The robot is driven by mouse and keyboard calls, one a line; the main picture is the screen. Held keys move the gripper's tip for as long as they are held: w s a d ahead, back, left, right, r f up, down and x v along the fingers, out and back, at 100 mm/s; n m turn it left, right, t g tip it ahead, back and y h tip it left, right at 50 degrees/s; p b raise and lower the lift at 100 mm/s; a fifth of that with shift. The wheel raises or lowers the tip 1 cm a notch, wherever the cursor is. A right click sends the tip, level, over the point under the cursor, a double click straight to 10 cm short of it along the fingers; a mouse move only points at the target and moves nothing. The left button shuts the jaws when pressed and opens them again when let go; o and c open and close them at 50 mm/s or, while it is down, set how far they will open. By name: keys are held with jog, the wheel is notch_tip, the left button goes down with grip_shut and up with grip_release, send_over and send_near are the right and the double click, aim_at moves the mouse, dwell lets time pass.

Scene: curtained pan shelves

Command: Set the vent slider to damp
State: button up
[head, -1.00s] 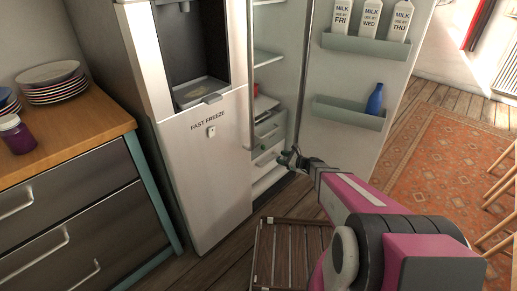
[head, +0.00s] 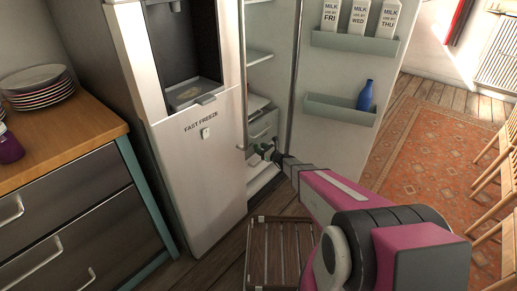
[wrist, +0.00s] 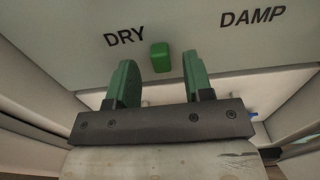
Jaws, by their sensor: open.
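The vent slider (wrist: 160,56) is a small green knob on a pale panel in the wrist view. It sits just right of the printed word DRY (wrist: 125,37), well left of the word DAMP (wrist: 253,17). My gripper (wrist: 160,82) is open, its two green fingers pointing at the panel. The slider shows between and beyond the fingertips; I see no contact. In the head view my gripper (head: 265,150) reaches into the open fridge beside the lower drawers; the slider is not distinguishable there.
The fridge door (head: 330,80) stands open on the right, with milk cartons (head: 358,17) and a blue bottle (head: 365,95) in its racks. The freezer front (head: 205,185) is close on the left. A slatted wooden stool (head: 280,255) stands below my arm.

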aim_at(260, 140)
jog(key=shift+x, duration=0.9)
grip_shut()
jog(key=w+d, duration=0.1)
jog(key=w, duration=0.1)
jog(key=w+d, duration=0.2)
jog(key=shift+w+d, duration=0.2)
jog(key=shift+w, duration=0.05)
grip_release()
jog(key=shift+s, duration=0.1)
jog(key=v, duration=1)
jog(key=shift+s+d, duration=0.25)
jog(key=shift+d, duration=0.05)
